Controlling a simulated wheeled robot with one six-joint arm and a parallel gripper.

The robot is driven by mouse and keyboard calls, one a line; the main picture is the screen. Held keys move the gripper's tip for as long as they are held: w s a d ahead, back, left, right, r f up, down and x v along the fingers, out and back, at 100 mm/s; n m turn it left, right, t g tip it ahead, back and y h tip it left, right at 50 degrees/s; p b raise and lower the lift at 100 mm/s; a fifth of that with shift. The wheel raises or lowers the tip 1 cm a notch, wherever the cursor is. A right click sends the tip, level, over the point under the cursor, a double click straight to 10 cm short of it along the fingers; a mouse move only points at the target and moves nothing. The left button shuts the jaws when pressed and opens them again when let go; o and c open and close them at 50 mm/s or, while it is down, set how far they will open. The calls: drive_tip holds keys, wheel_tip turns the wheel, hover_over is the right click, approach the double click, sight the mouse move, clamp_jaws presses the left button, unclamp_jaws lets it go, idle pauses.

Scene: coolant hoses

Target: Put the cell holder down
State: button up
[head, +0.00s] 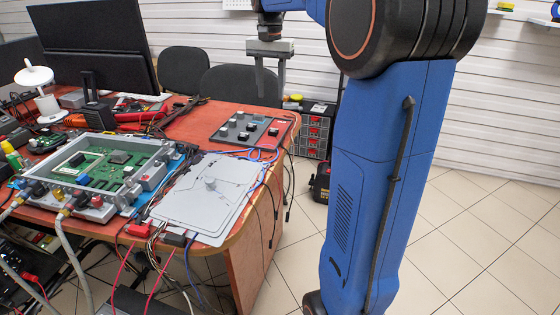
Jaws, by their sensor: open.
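My gripper (271,90) hangs in the upper middle of the head view, fingers pointing down, open, with nothing visible between them. It appears above the far right part of the red-brown table (190,122). A dark board (238,137) with several small black and white pieces and a red end lies flat on the table, lower in the picture than the gripper and apart from it. I cannot tell for sure which thing is the cell holder.
A grey flat cover (200,207) with a knob lies at the table's front corner. An open grey case with a green circuit board (112,168) stands left of it. Cables hang over the front edge. A monitor (95,42) and chairs (235,85) are behind.

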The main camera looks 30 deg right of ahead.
drive_tip(key=s+a+f+n+t, duration=0.1)
drive_tip(key=s+a+f+n, duration=0.15)
drive_tip(key=s+a, duration=0.4)
drive_tip(key=s+a+f+n+t, duration=0.2)
drive_tip(key=s+a+n, duration=0.15)
drive_tip(key=s, duration=0.65)
drive_tip(key=s+a+f+n+t, duration=0.1)
drive_tip(key=s+a+f+n, duration=0.3)
drive_tip(key=s+f, duration=0.7)
drive_tip(key=shift+s+a+t, duration=0.4)
drive_tip(key=shift+s+a, duration=0.4)
drive_tip(key=shift+s, duration=0.45)
